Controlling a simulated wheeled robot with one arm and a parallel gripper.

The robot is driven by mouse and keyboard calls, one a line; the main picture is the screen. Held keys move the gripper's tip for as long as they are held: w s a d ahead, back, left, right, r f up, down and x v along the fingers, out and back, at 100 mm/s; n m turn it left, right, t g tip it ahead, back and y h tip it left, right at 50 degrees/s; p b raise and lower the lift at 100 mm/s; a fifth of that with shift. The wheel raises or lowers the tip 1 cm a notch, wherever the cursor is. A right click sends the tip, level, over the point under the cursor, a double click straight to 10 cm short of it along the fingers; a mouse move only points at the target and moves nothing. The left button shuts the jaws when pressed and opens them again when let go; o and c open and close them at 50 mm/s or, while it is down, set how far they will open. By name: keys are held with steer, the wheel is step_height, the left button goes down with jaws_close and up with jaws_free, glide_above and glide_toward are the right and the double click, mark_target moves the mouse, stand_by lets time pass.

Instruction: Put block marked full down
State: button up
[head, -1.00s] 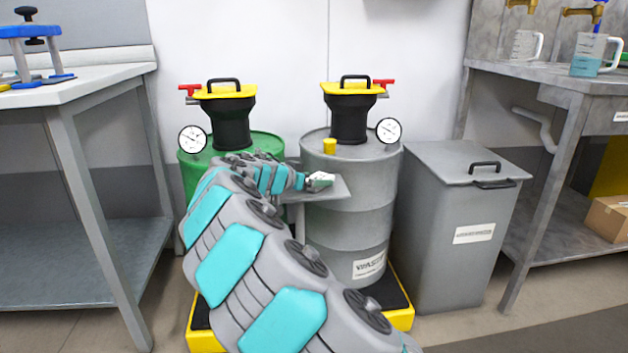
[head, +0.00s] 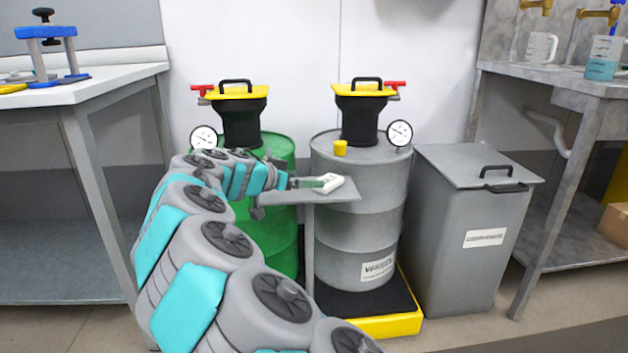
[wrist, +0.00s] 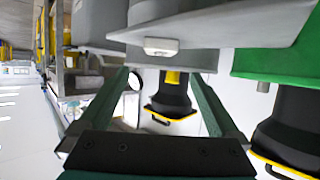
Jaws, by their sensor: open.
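A small white block (head: 334,181) sits on the small grey shelf (head: 350,194) in front of the drums. It also shows in the wrist view, where the picture is upside down, against the shelf's top. Any marking on it is too small to read. My gripper (head: 308,183) is at the left of the block over the shelf. In the wrist view my gripper (wrist: 162,80) has its two green fingers spread apart, with nothing held between them. The block (wrist: 161,46) lies just beyond the fingertips.
The green drum (head: 278,225) and grey drum (head: 360,220) stand behind the shelf, with gauges and black-yellow funnels on top. A yellow cap (head: 340,148) is on the grey drum. A grey bin (head: 465,245) stands at the right. Benches flank both sides.

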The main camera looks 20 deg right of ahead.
steer(key=shift+v, duration=1.1)
